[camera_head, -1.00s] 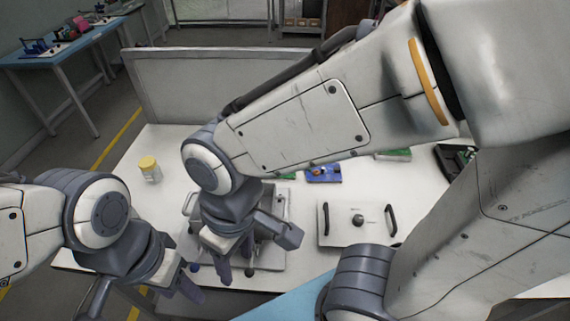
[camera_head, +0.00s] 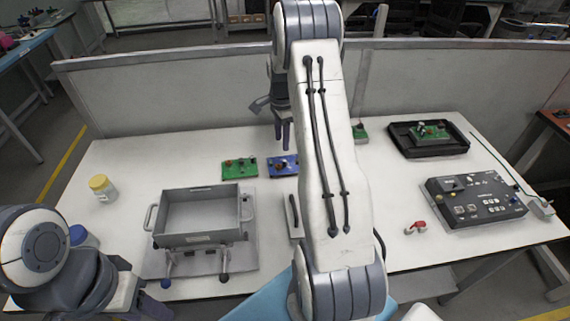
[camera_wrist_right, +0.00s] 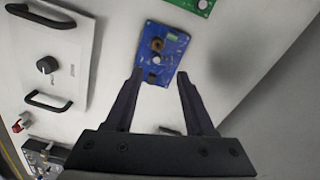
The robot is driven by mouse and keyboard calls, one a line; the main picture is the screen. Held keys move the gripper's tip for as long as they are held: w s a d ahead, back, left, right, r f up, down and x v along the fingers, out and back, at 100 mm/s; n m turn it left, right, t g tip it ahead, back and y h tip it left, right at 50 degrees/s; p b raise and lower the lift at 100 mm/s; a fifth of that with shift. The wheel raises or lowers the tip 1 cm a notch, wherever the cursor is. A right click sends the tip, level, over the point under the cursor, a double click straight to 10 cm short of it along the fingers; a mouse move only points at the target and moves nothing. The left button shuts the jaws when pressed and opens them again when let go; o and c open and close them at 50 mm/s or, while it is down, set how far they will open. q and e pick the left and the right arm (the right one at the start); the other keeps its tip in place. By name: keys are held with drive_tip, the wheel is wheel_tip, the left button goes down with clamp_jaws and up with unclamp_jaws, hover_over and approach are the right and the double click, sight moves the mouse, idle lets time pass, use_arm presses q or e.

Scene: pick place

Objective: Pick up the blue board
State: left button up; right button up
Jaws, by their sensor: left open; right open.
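The blue board (camera_head: 283,166) lies flat on the white table, left of my right forearm, which hides its right end in the head view. It carries small dark and copper-coloured parts. In the right wrist view the blue board (camera_wrist_right: 163,48) lies just beyond the fingertips. My right gripper (camera_head: 282,134) is open and empty, above the table just behind the board. Its two dark fingers (camera_wrist_right: 160,75) are spread, with the board's near end between the tips in the picture. My left gripper (camera_head: 142,300) is open at the lower left, far from the board.
A green board (camera_head: 239,168) lies close to the left of the blue one. A grey metal box (camera_head: 198,238) stands at the front left, near a white-and-yellow jar (camera_head: 102,188). A white handled panel (camera_wrist_right: 55,62) lies near the board. A control box (camera_head: 474,199) and black tray (camera_head: 400,137) stand right.

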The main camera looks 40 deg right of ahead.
sight(284, 160)
wheel_tip(284, 160, down, 3)
drive_tip(key=shift+f, duration=0.15)
drive_tip(key=f, duration=0.1)
drive_tip(key=f+p, duration=0.1)
drive_tip(key=f, duration=0.2)
drive_tip(key=shift+s+d, duration=0.15)
drive_tip(key=shift+s, duration=0.2)
drive_tip(key=shift+f+p, duration=0.3)
drive_tip(key=shift+f, duration=0.35)
clamp_jaws()
